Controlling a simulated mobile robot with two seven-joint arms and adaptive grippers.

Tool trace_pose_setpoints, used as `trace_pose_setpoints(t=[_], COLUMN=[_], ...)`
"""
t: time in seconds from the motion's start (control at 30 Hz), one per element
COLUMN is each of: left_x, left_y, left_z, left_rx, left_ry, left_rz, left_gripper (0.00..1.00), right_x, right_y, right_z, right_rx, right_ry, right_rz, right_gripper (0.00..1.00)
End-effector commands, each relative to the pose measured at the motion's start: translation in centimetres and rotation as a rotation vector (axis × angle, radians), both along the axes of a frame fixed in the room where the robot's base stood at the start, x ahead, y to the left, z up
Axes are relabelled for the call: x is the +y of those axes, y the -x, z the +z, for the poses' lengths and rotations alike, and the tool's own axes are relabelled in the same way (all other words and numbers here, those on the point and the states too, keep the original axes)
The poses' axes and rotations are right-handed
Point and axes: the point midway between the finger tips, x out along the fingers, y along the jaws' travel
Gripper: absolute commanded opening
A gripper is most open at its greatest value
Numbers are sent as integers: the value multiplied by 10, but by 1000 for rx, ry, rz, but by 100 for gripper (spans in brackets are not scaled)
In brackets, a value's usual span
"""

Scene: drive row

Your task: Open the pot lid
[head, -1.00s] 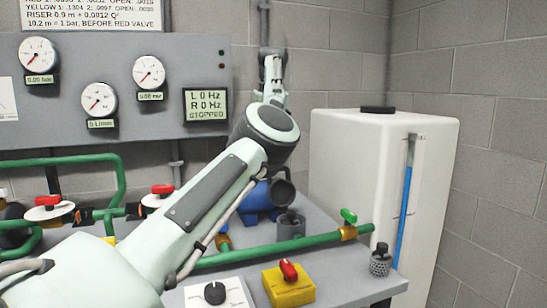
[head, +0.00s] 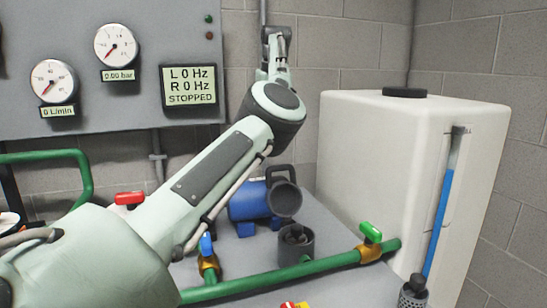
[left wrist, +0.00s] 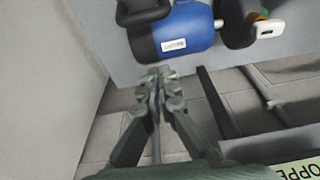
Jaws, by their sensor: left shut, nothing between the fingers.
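A dark grey round pot (head: 296,247) stands on the bench in front of the blue pump (head: 249,202). A black knobbed piece (head: 295,234) shows at its top; I cannot tell whether it is the lid. The pump has a dark round end (head: 285,198) and a black handle-like loop above. My left gripper (head: 275,42) is high against the back wall, beyond the pump and apart from the pot. In the left wrist view the left gripper (left wrist: 157,80) is shut and empty, beside the blue pump body (left wrist: 186,32). The pot is not recognisable there. My right gripper is out of view.
A white tank (head: 365,150) with a black cap (head: 404,92) stands right of the bench. Green pipe (head: 320,263) with a green-handled valve (head: 370,232) and a blue-handled valve (head: 206,245) crosses the front. A gauge panel (head: 130,90) fills the back left.

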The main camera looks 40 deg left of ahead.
Motion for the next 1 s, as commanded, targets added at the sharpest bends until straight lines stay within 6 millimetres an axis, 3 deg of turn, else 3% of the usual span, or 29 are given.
trace_pose_setpoints(t=[0.47, 0.73, 1.0], left_x=[14, -12, -20], left_y=[-8, 5, 10], left_z=[-93, -85, -84], left_rx=[1, -1, 1], left_ry=[0, -1, -1], left_rz=[0, -1, -1], left_gripper=[0, 0, 0], right_x=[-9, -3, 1], right_y=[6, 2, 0], right_z=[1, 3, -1], right_rx=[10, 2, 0], right_ry=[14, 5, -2], right_rz=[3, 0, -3], right_gripper=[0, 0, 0])
